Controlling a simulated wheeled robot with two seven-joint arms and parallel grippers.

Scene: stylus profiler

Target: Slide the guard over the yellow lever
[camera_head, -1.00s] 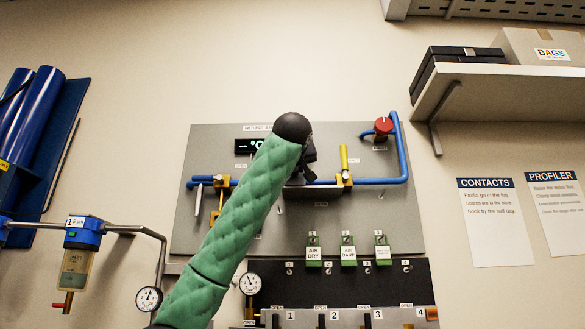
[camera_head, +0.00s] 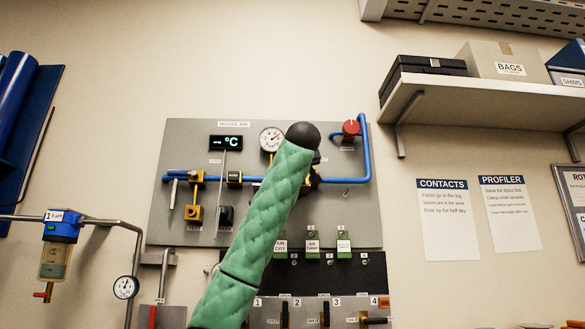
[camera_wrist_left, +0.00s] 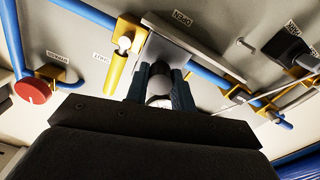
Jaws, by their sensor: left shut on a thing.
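The yellow lever (camera_wrist_left: 119,60) stands beside my gripper in the left wrist view, left of a grey plate-like guard (camera_wrist_left: 172,47). The guard lies close along the blue pipe, with a gap to the lever's handle. My left gripper (camera_wrist_left: 160,98) is shut on a pale part at the guard's near edge, mostly hidden between the dark fingers. My right gripper is not in view.
The grey wall panel (camera_head: 190,140) carries a blue pipe (camera_head: 345,181), a red knob (camera_head: 351,128), a gauge (camera_head: 271,139) and a temperature display (camera_head: 226,142). Green tagged locks (camera_head: 343,247) hang below. A shelf (camera_head: 480,114) juts out at upper right.

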